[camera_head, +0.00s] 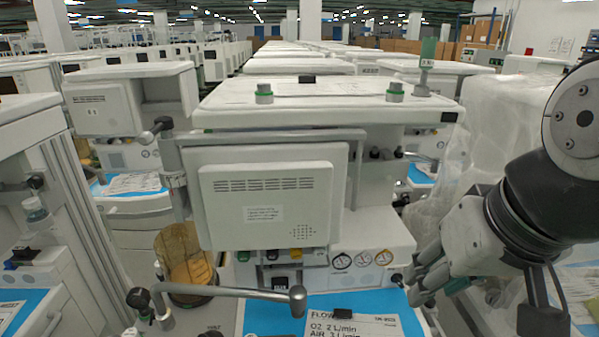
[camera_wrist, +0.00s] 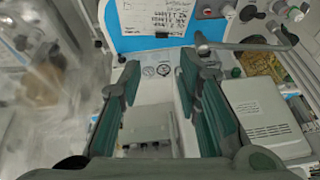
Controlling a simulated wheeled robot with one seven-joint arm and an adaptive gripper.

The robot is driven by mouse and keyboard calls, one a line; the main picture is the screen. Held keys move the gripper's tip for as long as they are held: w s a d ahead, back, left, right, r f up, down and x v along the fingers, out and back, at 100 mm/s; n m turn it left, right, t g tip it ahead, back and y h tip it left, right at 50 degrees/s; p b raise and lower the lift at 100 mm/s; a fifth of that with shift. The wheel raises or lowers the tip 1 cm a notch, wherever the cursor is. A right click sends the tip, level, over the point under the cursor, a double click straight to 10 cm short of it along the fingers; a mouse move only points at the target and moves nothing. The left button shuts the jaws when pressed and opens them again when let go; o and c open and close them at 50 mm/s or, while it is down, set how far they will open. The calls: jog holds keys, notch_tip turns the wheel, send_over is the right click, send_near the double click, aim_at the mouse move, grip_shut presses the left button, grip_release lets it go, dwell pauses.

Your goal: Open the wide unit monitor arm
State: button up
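The wide unit's monitor (camera_head: 262,207), a pale box with vent slots, hangs on the front of the middle cart. A grey bracket bar (camera_head: 262,137) runs along its top. A jointed grey arm (camera_head: 222,292) with a dark rounded end sticks out below it; I cannot tell which is the monitor arm. My gripper (camera_head: 421,284) is right of the monitor, apart from it, over the blue worktop's right side. In the wrist view my gripper (camera_wrist: 163,105) is open, with nothing held between its fingers. The monitor (camera_wrist: 262,114) and jointed arm (camera_wrist: 256,47) are to the right there.
The blue worktop (camera_head: 262,317) carries a printed flow card (camera_head: 365,326). Round gauges (camera_head: 362,260) sit above it. An amber canister (camera_head: 184,262) stands left of the monitor. A plastic-wrapped unit (camera_head: 505,120) is behind my arm at right. Other carts stand close on the left.

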jog(key=w+f+m+g+y+b, duration=0.2)
jog(key=w+m+y, duration=1.05)
jog(key=m, duration=0.25)
jog(key=w+d+m+t+y+b, duration=0.1)
jog(key=w+d+m+t+y, duration=0.1)
jog(key=w+d+m+t, duration=0.7)
jog(key=w+a+g+p, duration=0.1)
jog(key=w+a+p, duration=0.1)
jog(key=w+a, duration=0.5)
jog(key=shift+w+a+f+g, duration=0.3)
jog(key=shift+w+a+f, duration=0.1)
jog(key=shift+a, duration=0.45)
jog(key=shift+c, duration=0.5)
grip_shut()
